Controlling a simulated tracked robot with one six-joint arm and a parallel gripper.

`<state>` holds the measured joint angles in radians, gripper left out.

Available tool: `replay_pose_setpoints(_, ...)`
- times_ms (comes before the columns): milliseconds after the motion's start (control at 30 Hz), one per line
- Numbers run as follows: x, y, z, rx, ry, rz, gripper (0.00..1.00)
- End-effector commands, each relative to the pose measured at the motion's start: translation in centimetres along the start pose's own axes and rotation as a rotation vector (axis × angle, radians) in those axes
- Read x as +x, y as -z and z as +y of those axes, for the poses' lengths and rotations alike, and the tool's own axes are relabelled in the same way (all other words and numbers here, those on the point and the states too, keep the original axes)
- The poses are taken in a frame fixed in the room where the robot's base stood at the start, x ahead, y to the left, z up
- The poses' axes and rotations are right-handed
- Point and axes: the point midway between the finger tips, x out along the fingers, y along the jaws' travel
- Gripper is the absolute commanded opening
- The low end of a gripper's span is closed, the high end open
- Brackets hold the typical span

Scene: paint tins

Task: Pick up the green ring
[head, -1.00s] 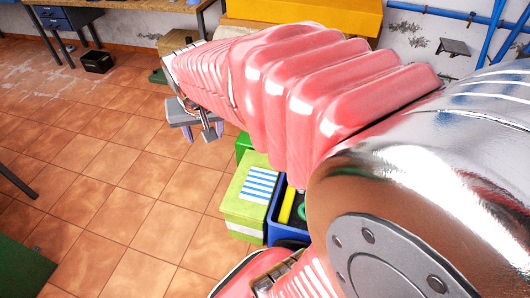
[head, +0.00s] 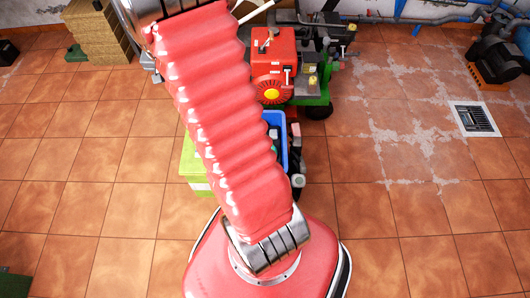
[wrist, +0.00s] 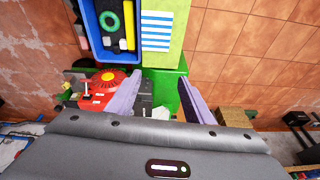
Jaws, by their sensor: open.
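The green ring (wrist: 109,21) lies in a blue crate (wrist: 93,35) at the top left of the wrist view. My gripper (wrist: 160,76) is open, with nothing between its two pale fingers. The ring appears above and left of the fingertips in that view, well apart from them. In the head view, part of the blue crate (head: 283,139) shows to the right of my red arm. The arm hides the rest of it, and I cannot see the ring there. My fingers are mostly hidden behind the arm there.
A yellow bar (wrist: 130,28) lies in the crate right of the ring. A light green box (wrist: 161,25) with a blue-striped top stands against the crate. A red engine machine (head: 274,65) stands behind the crate. Tiled floor is open on both sides.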

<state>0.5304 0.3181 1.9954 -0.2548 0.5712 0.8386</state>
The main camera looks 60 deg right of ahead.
Motion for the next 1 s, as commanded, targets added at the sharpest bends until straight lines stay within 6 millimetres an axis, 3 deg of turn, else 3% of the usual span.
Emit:
replay_pose_setpoints(500,13.2,4.2,5.9,0.292,-0.089,-0.033,0.47)
replay_pose_setpoints(1000,26.2,4.5,13.8,0.571,-0.162,-0.063,0.47)
